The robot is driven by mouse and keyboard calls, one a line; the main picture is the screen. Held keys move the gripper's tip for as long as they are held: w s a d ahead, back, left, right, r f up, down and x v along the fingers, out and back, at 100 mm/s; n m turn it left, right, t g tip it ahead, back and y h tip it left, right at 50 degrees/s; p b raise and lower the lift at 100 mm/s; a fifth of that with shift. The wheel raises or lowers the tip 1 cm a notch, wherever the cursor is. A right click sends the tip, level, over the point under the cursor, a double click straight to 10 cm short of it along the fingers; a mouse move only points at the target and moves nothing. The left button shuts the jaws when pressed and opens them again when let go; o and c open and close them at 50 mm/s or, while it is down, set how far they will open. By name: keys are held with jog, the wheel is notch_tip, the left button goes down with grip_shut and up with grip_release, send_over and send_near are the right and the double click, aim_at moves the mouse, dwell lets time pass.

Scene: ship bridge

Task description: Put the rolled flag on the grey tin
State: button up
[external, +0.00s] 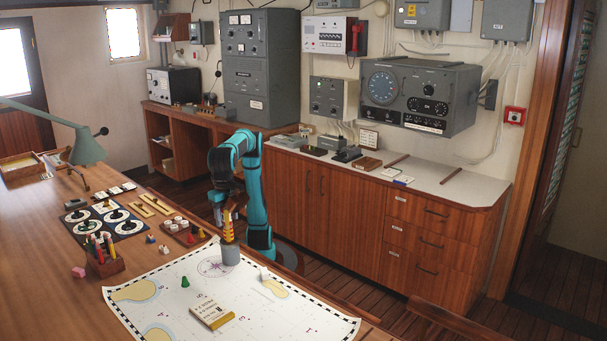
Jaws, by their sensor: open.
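The rolled flag (228,228), striped yellow and red, is upright directly above the grey tin (230,256), its lower end at the tin's top. I cannot tell whether it rests on the tin or stands partly inside it. The tin stands on the white chart near its far edge. My gripper (226,208) is open and points down at the flag's upper end. The fingers are small and dark here, so I cannot tell whether they touch the flag.
The chart (260,319) holds a yellow-and-white box (212,317) and a green game piece (185,282). Left of the tin are a brown tray with round pieces (178,231), a pencil holder (104,264) and a dark dial board (104,221). The chart right of the tin is largely clear.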

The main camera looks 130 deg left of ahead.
notch_tip(320, 180, up, 9)
jog(key=shift+f, duration=0.1)
jog(key=shift+r, duration=0.6)
jog(key=shift+w+a, duration=0.1)
jog(key=shift+a, duration=0.05)
jog(key=w+a+f+t+h, duration=0.15)
jog(key=a+t, duration=0.25)
jog(key=a, duration=1)
jog(key=w+a+t+h, duration=0.15)
jog(key=a+t, duration=0.25)
jog(key=a, duration=1.1)
jog(key=s+a+f+t+y, duration=0.1)
jog(key=s+a+f+t, duration=0.3)
jog(key=s+a, duration=0.3)
jog(key=s+a+f+t+y, duration=0.2)
jog(key=s+a+f+t, duration=0.3)
jog(key=a, duration=0.9)
jog(key=shift+s+f, duration=0.5)
jog(key=shift+s, duration=1.05)
